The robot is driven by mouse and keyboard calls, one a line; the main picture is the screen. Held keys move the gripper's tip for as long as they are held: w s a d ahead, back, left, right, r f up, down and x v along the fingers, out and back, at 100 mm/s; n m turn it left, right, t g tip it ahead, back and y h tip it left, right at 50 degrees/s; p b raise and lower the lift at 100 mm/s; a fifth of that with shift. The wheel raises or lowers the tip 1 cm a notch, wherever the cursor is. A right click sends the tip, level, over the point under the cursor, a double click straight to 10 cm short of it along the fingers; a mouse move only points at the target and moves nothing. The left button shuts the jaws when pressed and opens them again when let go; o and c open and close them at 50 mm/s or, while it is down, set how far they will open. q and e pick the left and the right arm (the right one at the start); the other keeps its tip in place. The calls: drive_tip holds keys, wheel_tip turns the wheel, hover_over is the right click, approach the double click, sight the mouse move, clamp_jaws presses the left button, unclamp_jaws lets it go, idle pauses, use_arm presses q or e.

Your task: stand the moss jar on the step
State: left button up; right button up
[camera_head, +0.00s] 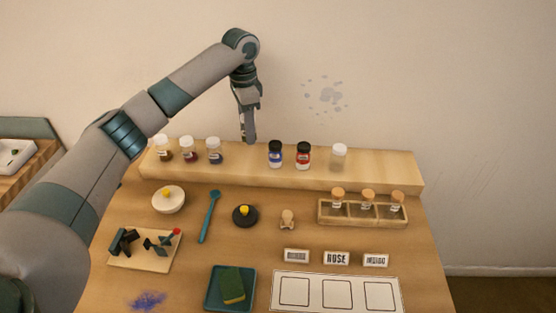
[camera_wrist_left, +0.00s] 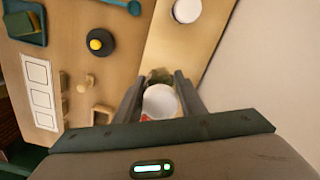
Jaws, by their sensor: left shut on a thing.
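My left gripper (camera_head: 249,136) points down above the long wooden step (camera_head: 385,169) at the back of the table. In the left wrist view its two fingers (camera_wrist_left: 160,95) are shut on a jar with a round white lid (camera_wrist_left: 160,101). A dull green patch shows beside the lid, so this looks like the moss jar (camera_wrist_left: 159,76). In the head view the fingers hide most of this jar. I cannot tell whether its base touches the step. My right gripper is not in view.
White-lidded jars (camera_head: 213,151) stand left on the step; a blue jar (camera_head: 275,154), a red jar (camera_head: 303,155) and a clear jar (camera_head: 339,157) stand right. In front are a white bowl (camera_head: 168,201), a teal spoon (camera_head: 209,217) and a corked-vial rack (camera_head: 363,220).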

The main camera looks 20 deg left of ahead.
use_arm(q)
drive_tip(key=shift+f, duration=0.1)
drive_tip(key=shift+f, duration=0.3)
wheel_tip(320, 180, down, 5)
drive_tip(key=shift+r+p, duration=0.15)
drive_tip(key=shift+p, duration=0.9)
drive_tip(key=shift+f, duration=0.4)
drive_tip(key=shift+f+p, duration=0.6)
drive_tip(key=shift+f, duration=1.25)
